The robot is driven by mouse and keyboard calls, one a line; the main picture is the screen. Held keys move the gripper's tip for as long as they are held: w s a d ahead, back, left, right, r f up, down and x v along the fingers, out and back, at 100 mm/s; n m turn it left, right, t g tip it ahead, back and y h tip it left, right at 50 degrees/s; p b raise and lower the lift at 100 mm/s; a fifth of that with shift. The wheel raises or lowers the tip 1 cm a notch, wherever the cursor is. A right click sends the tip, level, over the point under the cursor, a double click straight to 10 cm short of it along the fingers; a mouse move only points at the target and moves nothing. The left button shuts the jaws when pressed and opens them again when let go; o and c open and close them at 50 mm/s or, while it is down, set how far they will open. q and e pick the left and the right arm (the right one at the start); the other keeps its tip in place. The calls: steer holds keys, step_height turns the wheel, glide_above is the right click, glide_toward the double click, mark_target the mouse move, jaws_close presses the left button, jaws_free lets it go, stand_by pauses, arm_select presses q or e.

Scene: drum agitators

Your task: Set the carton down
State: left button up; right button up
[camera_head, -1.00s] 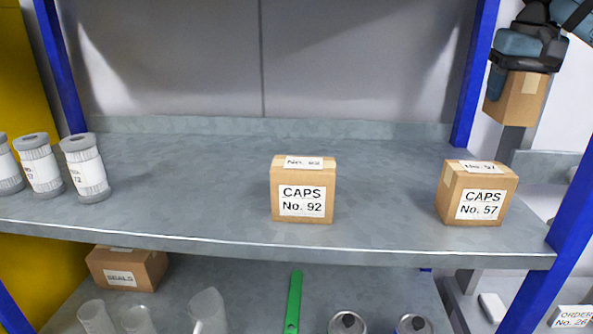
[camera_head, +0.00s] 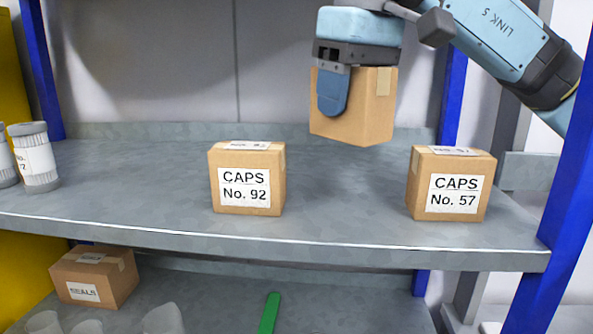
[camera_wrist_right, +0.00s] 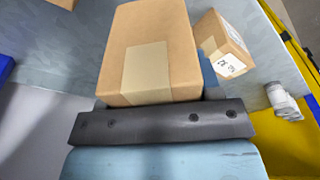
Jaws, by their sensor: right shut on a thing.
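My right gripper (camera_head: 345,95) is shut on a plain brown carton (camera_head: 366,115), seen in the head view above the upper shelf. The carton hangs a little tilted, clear of the shelf board, behind and between two standing cartons. In the right wrist view the held carton (camera_wrist_right: 150,50) shows a strip of tape, and the dark gripper body lies across its near side. The shelf board (camera_head: 330,205) has bare surface between the carton marked CAPS No. 92 (camera_head: 247,180) and the carton marked CAPS No. 57 (camera_head: 451,185). My left gripper is not in view.
Grey-white filter cylinders (camera_head: 37,160) stand at the shelf's left end. A blue upright (camera_head: 560,185) bounds the right side. The lower shelf holds a SEALS carton (camera_head: 95,277), clear cups and a green strip (camera_head: 269,313). The back wall is close behind.

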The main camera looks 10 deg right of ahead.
mark_target(349, 143)
step_height(349, 143, down, 6)
steer(key=shift+w+d+f, duration=0.1)
steer(key=shift+w, duration=0.05)
steer(key=shift+f, duration=1.8)
steer(key=o, duration=1)
steer(key=r, duration=0.4)
steer(key=s+r, duration=0.1)
steer(key=r, duration=0.7)
steer(key=shift+s+d, duration=0.4)
